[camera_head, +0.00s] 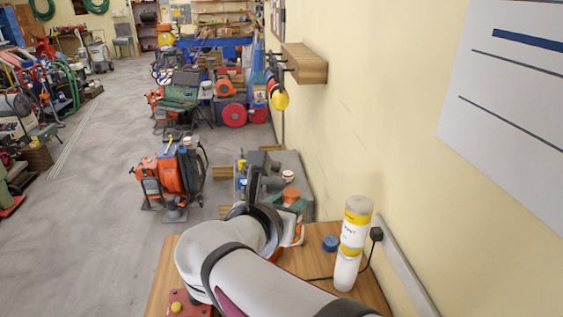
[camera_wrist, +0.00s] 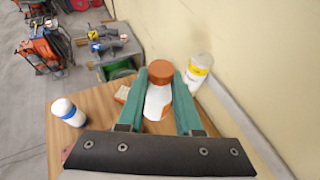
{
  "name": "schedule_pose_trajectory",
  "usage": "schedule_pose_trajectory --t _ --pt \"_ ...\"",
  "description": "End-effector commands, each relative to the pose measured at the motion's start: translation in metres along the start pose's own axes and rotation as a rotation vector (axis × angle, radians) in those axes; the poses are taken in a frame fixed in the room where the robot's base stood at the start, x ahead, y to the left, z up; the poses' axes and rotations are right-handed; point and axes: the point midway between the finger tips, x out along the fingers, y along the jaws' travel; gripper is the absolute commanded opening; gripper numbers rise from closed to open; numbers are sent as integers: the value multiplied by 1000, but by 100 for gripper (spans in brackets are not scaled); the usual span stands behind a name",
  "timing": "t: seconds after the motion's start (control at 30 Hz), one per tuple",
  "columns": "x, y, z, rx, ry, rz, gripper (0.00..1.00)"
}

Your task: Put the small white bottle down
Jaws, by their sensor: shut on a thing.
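My gripper (camera_wrist: 162,82) is shut on a small white bottle (camera_wrist: 157,101) with an orange cap. Its green fingers press on both sides of the bottle in the wrist view. In the head view the bottle's orange cap (camera_head: 291,195) shows beyond my wrist, and my arm hides much of the body. The bottle is over the far part of the wooden table (camera_head: 318,262). I cannot tell whether its base touches the wood.
A white and yellow bottle (camera_head: 355,225) stands at the right by the wall, with a small blue object (camera_head: 330,243) beside it. A grey bin with tools (camera_wrist: 110,45) lies beyond the table.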

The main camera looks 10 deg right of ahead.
Motion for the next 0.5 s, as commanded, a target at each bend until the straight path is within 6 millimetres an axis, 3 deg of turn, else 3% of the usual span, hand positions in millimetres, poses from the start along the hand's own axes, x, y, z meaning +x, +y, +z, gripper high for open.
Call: schedule_pose_trajectory --t 0.23,0.5 --pt "6 -24 39 -52 -29 126 0" --pt "70 -13 60 -12 -11 15 0"
